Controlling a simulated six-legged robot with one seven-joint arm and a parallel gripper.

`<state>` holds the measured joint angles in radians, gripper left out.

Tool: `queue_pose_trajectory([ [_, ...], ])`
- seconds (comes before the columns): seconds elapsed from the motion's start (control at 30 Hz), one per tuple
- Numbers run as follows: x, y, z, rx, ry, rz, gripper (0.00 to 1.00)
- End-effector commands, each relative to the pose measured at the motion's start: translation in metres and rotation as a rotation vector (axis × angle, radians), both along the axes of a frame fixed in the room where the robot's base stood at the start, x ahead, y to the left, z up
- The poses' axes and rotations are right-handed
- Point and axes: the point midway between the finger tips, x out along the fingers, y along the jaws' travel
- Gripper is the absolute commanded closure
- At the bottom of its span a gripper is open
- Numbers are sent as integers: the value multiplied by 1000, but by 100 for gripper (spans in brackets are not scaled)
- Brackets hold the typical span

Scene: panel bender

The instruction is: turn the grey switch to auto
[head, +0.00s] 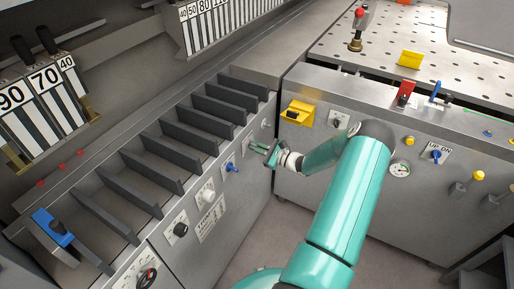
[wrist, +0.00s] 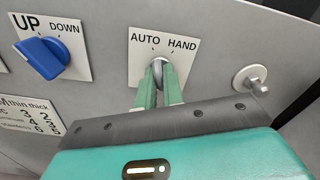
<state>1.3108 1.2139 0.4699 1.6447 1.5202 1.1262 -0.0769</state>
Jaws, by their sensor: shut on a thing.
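The grey switch (wrist: 157,68) sits on a white plate (wrist: 140,58) marked AUTO on the left and HAND on the right in the wrist view. My gripper (wrist: 158,84) has its two green fingers shut on the grey switch, one on each side. The fingers hide much of the knob, so I cannot tell exactly which label it points to. In the head view my gripper (head: 270,150) is at the front face of the grey cabinet, near its right end, and the switch is too small to make out there.
A blue UP/DOWN switch (wrist: 42,57) is left of the plate. A small metal knob (wrist: 252,80) sticks out on the right.

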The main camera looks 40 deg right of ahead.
Motion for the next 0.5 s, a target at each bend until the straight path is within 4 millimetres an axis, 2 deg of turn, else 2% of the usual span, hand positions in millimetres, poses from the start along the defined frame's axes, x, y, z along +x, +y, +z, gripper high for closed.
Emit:
queue_pose_trajectory([
  [0.2,0,0,0,-95,-33,0,100],
  [0.5,1,0,0,-142,-50,0,100],
])
